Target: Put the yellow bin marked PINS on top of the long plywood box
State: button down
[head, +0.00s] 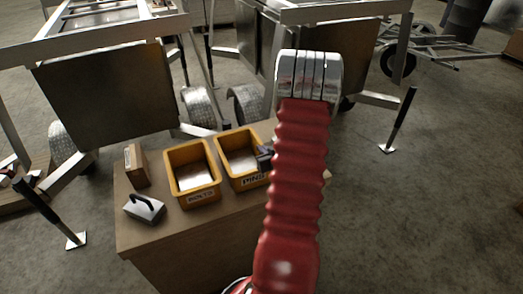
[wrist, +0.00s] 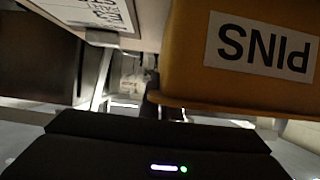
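The yellow bin marked PINS (head: 222,147) stands on a brown wooden bench (head: 200,243), just right of a second yellow bin marked BOLTS (head: 173,166). Its label shows upside down in the wrist view (wrist: 262,46), close to the camera. My gripper (head: 266,157) is dark and at the right side of the PINS bin, partly hidden by my red arm. Its fingertips do not show clearly, so I cannot tell open from shut or whether it touches the bin. No long plywood box is clearly identifiable; a brown wooden thing (head: 18,204) shows at the left edge.
A small wooden block (head: 137,167) and a grey handled tool (head: 144,208) lie at the bench's left end. Aluminium trailers (head: 105,95) stand close behind, with wheels and legs (head: 402,120) reaching the floor. The concrete floor at right (head: 430,220) is clear.

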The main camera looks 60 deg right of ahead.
jog(key=c, duration=2.4)
grip_release()
jog(key=o, duration=0.4)
jog(key=v, duration=1.2)
jog(key=shift+r, duration=0.1)
